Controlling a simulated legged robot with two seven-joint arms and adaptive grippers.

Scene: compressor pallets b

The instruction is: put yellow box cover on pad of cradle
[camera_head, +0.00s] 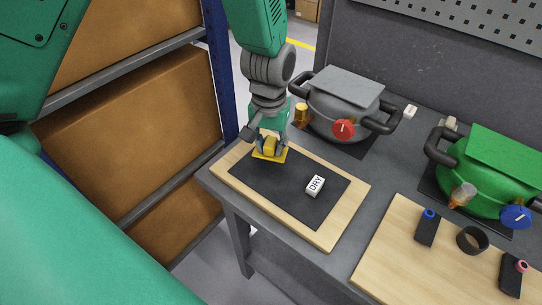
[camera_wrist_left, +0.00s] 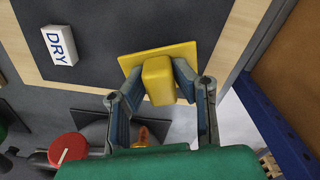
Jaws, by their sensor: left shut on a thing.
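The yellow box cover (camera_head: 268,157), a flat plate with a block-shaped grip on top, is at the far left corner of a wooden board's black pad (camera_head: 275,188). My left gripper (camera_head: 271,144) points down, shut on the block. In the left wrist view the fingers (camera_wrist_left: 157,82) sit on both sides of the yellow block, and the plate (camera_wrist_left: 190,53) overlaps the black pad and its wooden border. I cannot tell whether the plate touches the board or hovers just above. My right gripper is not in view.
A white block marked DRY (camera_head: 315,185) lies on the black pad. A grey compressor (camera_head: 340,110) with a red knob stands behind, a green one (camera_head: 487,175) at right. Another wooden board (camera_head: 400,250) holds small dark parts. Shelving with brown boxes (camera_head: 140,120) stands left.

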